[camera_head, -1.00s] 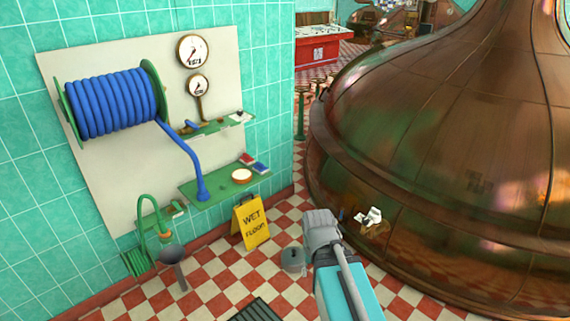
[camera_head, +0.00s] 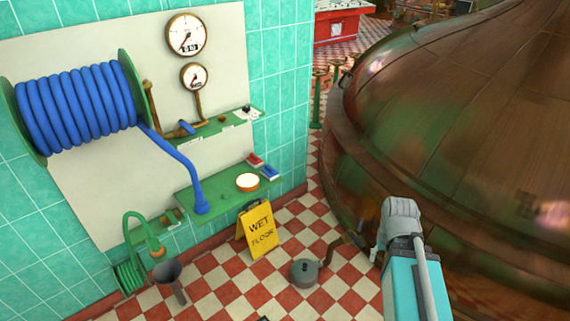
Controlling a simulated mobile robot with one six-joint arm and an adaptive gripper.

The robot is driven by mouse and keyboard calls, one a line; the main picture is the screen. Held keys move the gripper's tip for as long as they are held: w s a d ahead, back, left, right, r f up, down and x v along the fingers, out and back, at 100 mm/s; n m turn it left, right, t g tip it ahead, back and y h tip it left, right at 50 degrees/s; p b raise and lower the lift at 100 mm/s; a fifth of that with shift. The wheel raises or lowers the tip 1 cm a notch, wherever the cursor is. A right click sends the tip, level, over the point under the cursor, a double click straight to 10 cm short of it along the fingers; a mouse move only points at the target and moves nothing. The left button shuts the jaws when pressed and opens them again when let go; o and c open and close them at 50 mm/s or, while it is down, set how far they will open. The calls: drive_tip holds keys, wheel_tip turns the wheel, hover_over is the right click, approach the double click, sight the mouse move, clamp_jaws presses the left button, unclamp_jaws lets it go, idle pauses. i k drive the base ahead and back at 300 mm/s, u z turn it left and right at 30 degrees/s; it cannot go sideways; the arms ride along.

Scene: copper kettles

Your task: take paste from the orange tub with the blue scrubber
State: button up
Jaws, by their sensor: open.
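The orange tub (camera_head: 247,183) sits on the lower green shelf and is round and low, with pale cream paste showing at its top. The blue scrubber (camera_head: 269,173) lies on the same shelf, just right of and behind the tub, near the shelf's right end. A similar red scrubber (camera_head: 255,160) lies behind the blue one. The grey and teal part at lower right is my own arm, in front of the copper kettle. I see no gripper fingers, and nothing touches the tub or the blue scrubber.
A blue hose (camera_head: 178,158) hangs from its reel down to the left part of the lower green shelf (camera_head: 222,192). A yellow wet-floor sign (camera_head: 258,229) stands below the shelf. A grey can (camera_head: 305,272) and a funnel (camera_head: 170,278) are on the checkered floor. The copper kettle (camera_head: 450,130) fills the right.

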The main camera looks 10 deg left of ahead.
sight(270, 173)
drive_tip(key=u, duration=0.05)
drive_tip(key=i, duration=1)
drive_tip(key=u, duration=0.7)
drive_tip(key=i, duration=0.95)
drive_tip(key=u, duration=0.5)
drive_tip(key=k, duration=0.95)
drive_tip(key=u, duration=0.15)
drive_tip(key=i, duration=0.35)
